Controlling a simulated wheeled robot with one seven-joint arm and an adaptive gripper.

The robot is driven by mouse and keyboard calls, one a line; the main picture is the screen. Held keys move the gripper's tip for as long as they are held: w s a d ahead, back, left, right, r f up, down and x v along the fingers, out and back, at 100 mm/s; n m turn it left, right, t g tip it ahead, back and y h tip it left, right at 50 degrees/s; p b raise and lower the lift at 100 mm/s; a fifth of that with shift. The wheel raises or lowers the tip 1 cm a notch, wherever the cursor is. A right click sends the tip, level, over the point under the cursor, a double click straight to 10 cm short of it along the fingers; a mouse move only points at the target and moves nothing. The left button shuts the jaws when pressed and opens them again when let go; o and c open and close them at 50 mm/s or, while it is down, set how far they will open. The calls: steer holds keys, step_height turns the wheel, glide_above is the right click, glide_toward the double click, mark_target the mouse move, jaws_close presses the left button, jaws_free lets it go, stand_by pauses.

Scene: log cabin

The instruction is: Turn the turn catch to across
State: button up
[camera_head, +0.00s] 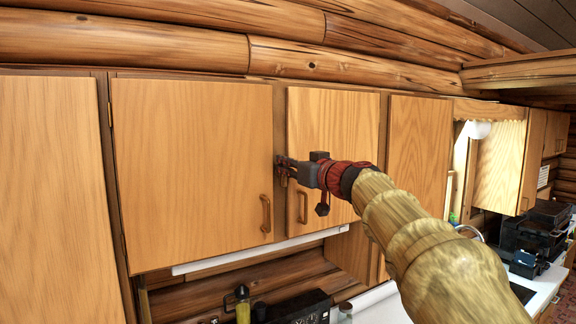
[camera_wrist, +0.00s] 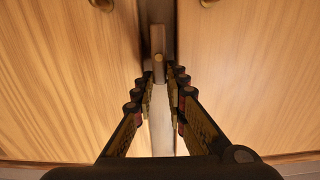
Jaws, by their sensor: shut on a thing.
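The turn catch (camera_wrist: 158,48) is a small grey-brown bar with a round pivot. In the wrist view it lies lengthwise along the gap between two wooden cabinet doors. My gripper (camera_wrist: 160,82) is shut on it, with one dark finger on each side. In the head view my gripper (camera_head: 283,170) is at the strip between the left door (camera_head: 190,170) and the right door (camera_head: 335,115). There it hides the catch. Both doors look closed.
The left door's handle (camera_head: 265,214) and the right door's handle (camera_head: 302,207) are close below my gripper. More cabinet doors (camera_head: 420,145) run to the right. Log beams (camera_head: 340,65) run above. A counter with dark appliances (camera_head: 298,306) is below.

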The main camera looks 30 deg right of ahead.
jaws_close()
steer(key=shift+d+f, duration=0.1)
steer(key=shift+w+d+f+m+b, duration=0.1)
steer(key=shift+d+f+m+b, duration=0.4)
steer(key=shift+m+b, duration=1.7)
steer(key=shift+s+d+f+m+b, duration=0.1)
steer(key=shift+d+f+m+b, duration=0.4)
steer(key=shift+m, duration=3.3)
steer(key=shift+w+d+f+m+b, duration=0.1)
steer(key=shift+d+f+m+b, duration=0.35)
steer(key=shift+m+b, duration=1.75)
steer(key=shift+f+m+p, duration=0.1)
steer(key=shift+m+p, duration=0.7)
steer(key=shift+m, duration=0.1)
steer(key=o, duration=0.6)
jaws_free()
steer(key=shift+o, duration=0.5)
